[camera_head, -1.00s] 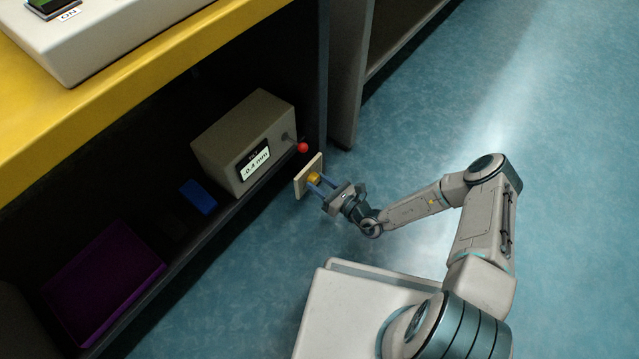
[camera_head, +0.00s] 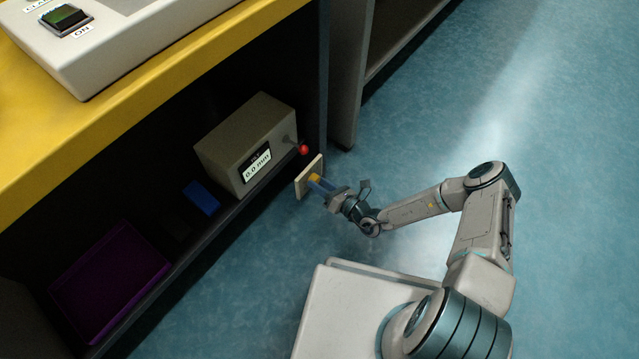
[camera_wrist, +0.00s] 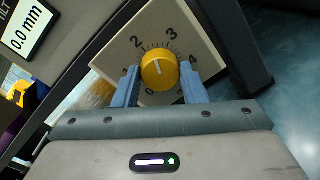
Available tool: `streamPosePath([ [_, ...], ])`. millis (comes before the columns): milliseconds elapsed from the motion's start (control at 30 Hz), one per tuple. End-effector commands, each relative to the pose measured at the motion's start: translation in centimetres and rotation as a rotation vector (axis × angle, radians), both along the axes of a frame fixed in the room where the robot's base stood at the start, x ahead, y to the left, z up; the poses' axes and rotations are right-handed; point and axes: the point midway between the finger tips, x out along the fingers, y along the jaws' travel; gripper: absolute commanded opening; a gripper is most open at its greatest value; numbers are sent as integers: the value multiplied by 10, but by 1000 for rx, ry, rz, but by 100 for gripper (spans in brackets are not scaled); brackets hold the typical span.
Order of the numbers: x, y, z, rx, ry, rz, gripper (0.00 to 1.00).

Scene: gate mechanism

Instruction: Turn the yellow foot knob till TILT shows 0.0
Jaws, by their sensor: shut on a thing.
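The yellow foot knob (camera_wrist: 160,70) sits on a cream plate (camera_wrist: 189,26) with a dial marked 0 to 4. My gripper (camera_wrist: 160,88) is shut on the knob, one blue finger on each side. In the head view my gripper (camera_head: 318,183) reaches the plate at the shelf's front edge, and the knob (camera_head: 314,177) is partly hidden by the fingers. The TILT display (camera_head: 256,165) on the beige box reads 0.0 mm. The wrist view shows the same reading on the display (camera_wrist: 27,29).
A red-tipped lever (camera_head: 303,150) sticks out of the beige box (camera_head: 235,135) just above the plate. A blue block (camera_head: 201,198) and a purple tray (camera_head: 110,280) are on the shelf to the left. The yellow bench top (camera_head: 150,115) overhangs. The blue floor at right is clear.

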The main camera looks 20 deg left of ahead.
Motion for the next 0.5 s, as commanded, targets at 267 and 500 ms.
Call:
streamPosePath([
  [267,1,-1,-1,-2,-1,-2,60],
  [500,-1,-2,0,-1,-1,1,60],
])
